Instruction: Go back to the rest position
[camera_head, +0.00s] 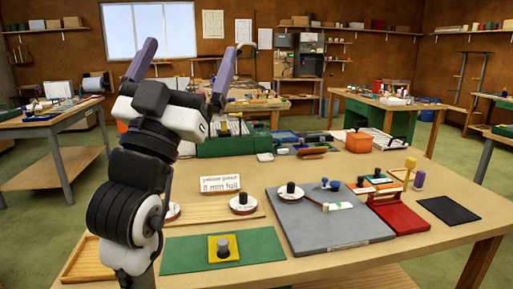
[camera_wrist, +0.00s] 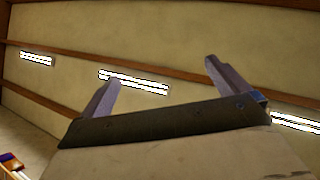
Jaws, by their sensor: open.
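My gripper (camera_head: 186,72) is raised above the workbench (camera_head: 330,267) on the left of the head view. Its two purple fingers point up and stand wide apart, with nothing between them. The same open gripper (camera_wrist: 160,90) shows in the wrist view against the ceiling with its beams and lights. My arm hides part of the bench's left side and of the wooden strip behind it.
The bench holds a green mat (camera_head: 175,256) with a yellow piece (camera_head: 231,252), a grey board (camera_head: 315,239), a red tray (camera_head: 402,219), a black mat (camera_head: 450,210), a sign (camera_head: 220,184) and an orange box (camera_head: 358,142). The air around my gripper is clear.

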